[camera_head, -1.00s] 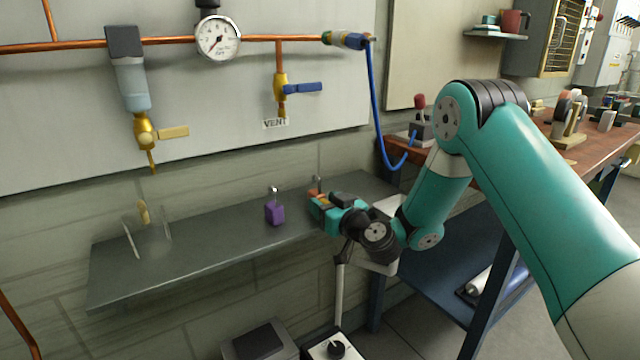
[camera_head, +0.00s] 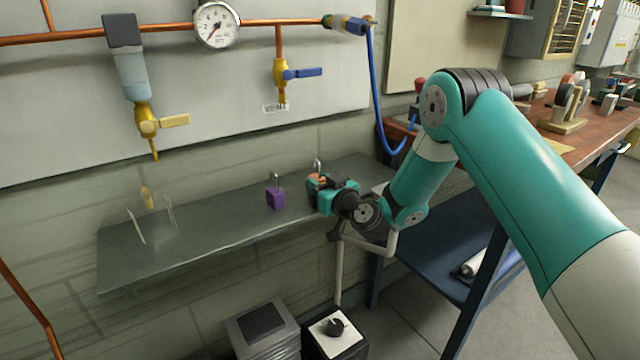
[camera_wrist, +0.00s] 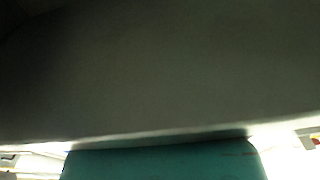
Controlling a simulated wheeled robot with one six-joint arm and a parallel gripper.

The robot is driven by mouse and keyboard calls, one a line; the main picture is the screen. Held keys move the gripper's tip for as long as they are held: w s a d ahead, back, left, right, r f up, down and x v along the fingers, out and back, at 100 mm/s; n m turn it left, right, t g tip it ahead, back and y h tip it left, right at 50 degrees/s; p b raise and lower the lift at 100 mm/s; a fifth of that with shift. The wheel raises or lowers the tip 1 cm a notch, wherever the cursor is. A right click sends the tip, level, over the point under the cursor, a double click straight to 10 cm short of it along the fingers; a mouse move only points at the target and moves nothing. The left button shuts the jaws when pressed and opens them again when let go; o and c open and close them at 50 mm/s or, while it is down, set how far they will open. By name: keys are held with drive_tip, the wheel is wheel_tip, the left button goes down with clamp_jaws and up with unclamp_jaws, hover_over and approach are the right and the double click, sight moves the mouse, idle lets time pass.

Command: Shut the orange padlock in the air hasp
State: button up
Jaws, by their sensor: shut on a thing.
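The orange padlock (camera_head: 317,178) is in the jaws of my gripper (camera_head: 320,182), over the right part of the grey wall shelf in the head view. Its silver shackle sticks up above the jaws; most of its body is hidden by them. I cannot tell whether the shackle is open or whether the padlock touches the shelf. A purple padlock (camera_head: 275,198) stands upright on the shelf, left of my gripper. I cannot make out a hasp for certain. The wrist view shows mainly a dark grey surface and a teal part, with no padlock visible.
Above the shelf (camera_head: 215,232) run copper pipes with a gauge (camera_head: 215,25), a yellow-handled valve (camera_head: 148,124) and a blue-handled vent valve (camera_head: 282,76). A clear holder with a brass-coloured piece (camera_head: 147,197) is at the shelf's left. A blue hose (camera_head: 374,105) hangs right.

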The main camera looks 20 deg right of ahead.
sight(320, 165)
drive_tip(key=shift+r+p, duration=1.55)
drive_tip(key=shift+r, duration=0.95)
